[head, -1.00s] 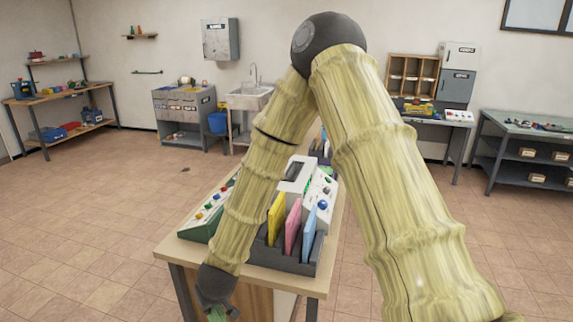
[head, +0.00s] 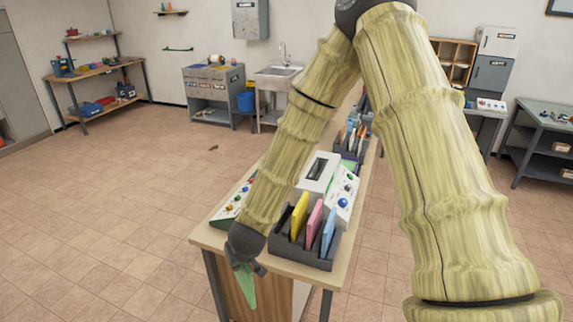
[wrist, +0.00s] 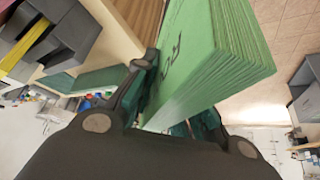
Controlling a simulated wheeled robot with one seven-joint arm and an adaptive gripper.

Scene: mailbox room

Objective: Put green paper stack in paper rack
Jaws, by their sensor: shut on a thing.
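My gripper (head: 245,268) is shut on the green paper stack (head: 247,287), which hangs down from the fingers in front of the near left corner of the table. The green paper stack (wrist: 212,65) fills the upper middle of the wrist view, between the two fingers (wrist: 172,108). The dark grey paper rack (head: 306,252) stands on the near end of the table, just right of my gripper. It holds yellow, pink and blue stacks upright in separate slots. Its leftmost slot looks empty, partly hidden by my arm. The rack also shows in the wrist view (wrist: 75,38) at upper left.
The wooden table (head: 208,233) also bears a white device (head: 318,172), a panel with coloured buttons (head: 232,205) and a farther organizer (head: 350,150). My arm hides part of the tabletop. Open tiled floor (head: 110,220) lies left of the table.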

